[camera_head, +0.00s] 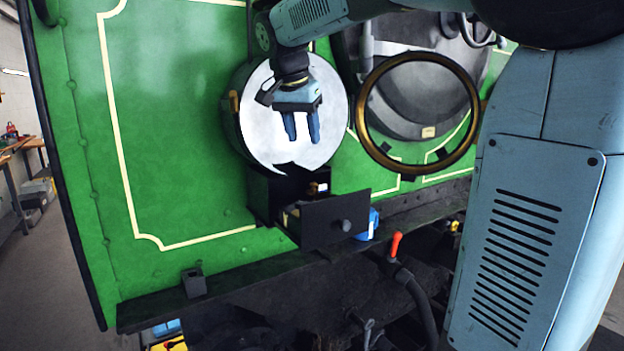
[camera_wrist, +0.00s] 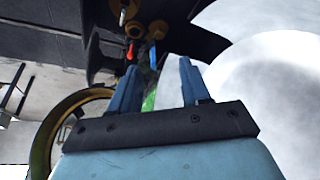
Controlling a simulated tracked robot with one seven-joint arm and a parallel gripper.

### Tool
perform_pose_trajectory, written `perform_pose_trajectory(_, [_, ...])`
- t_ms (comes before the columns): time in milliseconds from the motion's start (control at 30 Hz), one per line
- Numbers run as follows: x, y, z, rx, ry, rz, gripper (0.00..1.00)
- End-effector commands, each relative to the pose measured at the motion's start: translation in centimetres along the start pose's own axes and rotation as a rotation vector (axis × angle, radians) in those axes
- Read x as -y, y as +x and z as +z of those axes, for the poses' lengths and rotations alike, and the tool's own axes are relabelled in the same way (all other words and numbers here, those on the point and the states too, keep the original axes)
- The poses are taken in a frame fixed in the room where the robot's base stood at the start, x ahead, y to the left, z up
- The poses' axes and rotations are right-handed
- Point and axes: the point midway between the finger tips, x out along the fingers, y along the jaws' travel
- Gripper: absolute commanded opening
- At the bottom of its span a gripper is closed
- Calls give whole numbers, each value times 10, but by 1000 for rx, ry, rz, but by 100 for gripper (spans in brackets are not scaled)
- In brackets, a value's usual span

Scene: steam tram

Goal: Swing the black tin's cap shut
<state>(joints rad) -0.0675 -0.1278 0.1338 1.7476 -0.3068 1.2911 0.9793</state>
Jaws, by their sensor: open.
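A small dark box (camera_head: 194,283), which looks like the black tin, stands on the ledge at lower left in the head view. A small piece sticks up at its top; the cap's angle is too small to make out. My gripper (camera_head: 301,128) is well above and to the right of it, in front of the white round lamp face (camera_head: 262,125). Its fingers point down, apart, with nothing visible between them. The wrist view also shows my gripper (camera_wrist: 158,72) open; I cannot make out the tin there.
A brass ring (camera_head: 374,137) stands out at the right of the lamp. A blue object (camera_head: 369,225) and a red-orange handle (camera_head: 395,245) are nearby. The ledge (camera_head: 240,285) right of the dark box looks clear.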

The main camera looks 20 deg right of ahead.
Motion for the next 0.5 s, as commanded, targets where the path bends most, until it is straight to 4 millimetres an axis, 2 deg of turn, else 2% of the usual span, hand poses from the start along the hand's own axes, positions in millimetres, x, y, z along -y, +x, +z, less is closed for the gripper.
perform_pose_trajectory(167, [0,20,0,1,-1,2,47])
perform_pose_trajectory(500, [-1,80,1,2,-2,2,47])
